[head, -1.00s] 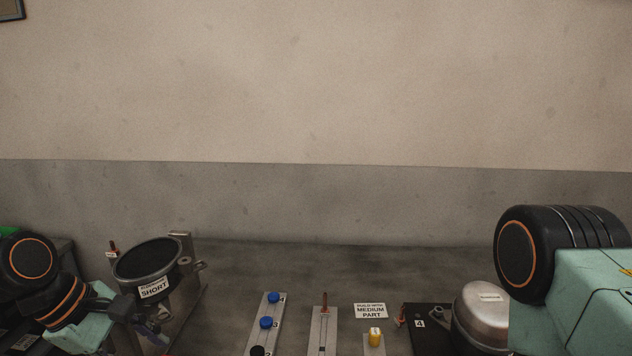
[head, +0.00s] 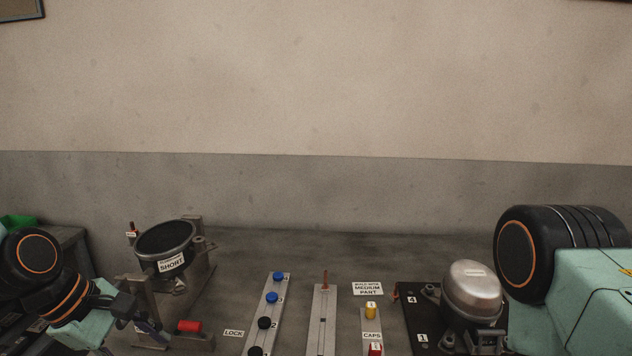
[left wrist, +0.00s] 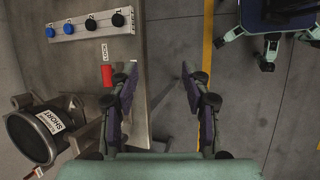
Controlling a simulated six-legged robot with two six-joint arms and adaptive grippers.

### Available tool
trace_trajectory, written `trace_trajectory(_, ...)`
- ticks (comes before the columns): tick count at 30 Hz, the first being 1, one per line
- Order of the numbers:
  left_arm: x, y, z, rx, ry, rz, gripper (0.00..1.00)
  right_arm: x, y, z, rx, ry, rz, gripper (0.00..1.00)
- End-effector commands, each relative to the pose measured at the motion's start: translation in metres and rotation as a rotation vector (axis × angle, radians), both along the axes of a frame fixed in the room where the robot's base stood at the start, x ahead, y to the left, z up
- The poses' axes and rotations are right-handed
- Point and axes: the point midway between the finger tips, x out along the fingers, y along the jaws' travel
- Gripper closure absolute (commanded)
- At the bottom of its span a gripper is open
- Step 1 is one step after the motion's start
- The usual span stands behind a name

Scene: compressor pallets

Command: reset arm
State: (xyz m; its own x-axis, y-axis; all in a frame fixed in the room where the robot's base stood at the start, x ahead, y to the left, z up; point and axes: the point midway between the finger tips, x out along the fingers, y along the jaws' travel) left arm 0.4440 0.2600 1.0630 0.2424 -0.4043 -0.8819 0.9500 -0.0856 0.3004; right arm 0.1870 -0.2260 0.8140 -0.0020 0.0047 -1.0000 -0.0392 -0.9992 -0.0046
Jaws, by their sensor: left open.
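My left arm comes in at the lower left of the head view, and its gripper (head: 152,328) shows beside the grey metal stand. In the left wrist view the left gripper (left wrist: 159,72) has its two fingers wide apart with nothing between them. The left finger is over the bench edge, close to a red cylinder (left wrist: 107,76); the right finger is over the floor. The red cylinder also shows in the head view (head: 189,326). My right arm fills the right edge of the head view; its gripper is out of sight.
A dark cylinder labelled SHORT (head: 166,240) stands in a metal fixture. A strip with blue and black knobs (head: 268,310), a slotted rail (head: 322,318), yellow (head: 370,310) and red caps (head: 375,349) and a silver compressor dome (head: 471,287) occupy the bench. Open floor (left wrist: 230,100) lies right of the bench.

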Motion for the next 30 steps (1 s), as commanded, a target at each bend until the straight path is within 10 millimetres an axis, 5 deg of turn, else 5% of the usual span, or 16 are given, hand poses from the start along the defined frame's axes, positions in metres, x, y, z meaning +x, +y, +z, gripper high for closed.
trace_trajectory(12, 0.041, -0.002, 0.011, 0.134, -0.352, -0.230, 0.52, 0.000, 0.000, 0.000, 0.000, 0.000, 0.000, 0.58)
trace_trajectory(15, 0.044, -0.004, -0.003, 0.220, -0.435, -0.316, 0.52, 0.000, 0.000, -0.006, 0.000, 0.000, 0.000, 0.58)
trace_trajectory(20, 0.029, -0.012, -0.070, 0.409, -0.520, -0.534, 0.52, 0.000, 0.000, -0.027, 0.000, 0.000, 0.000, 0.58)
trace_trajectory(26, -0.034, -0.016, -0.187, 0.622, -0.467, -0.864, 0.52, 0.000, 0.000, -0.061, 0.000, 0.001, 0.000, 0.58)
trace_trajectory(30, -0.093, -0.020, -0.256, 0.670, -0.379, -1.063, 0.52, 0.000, 0.000, -0.082, 0.000, 0.000, 0.000, 0.58)
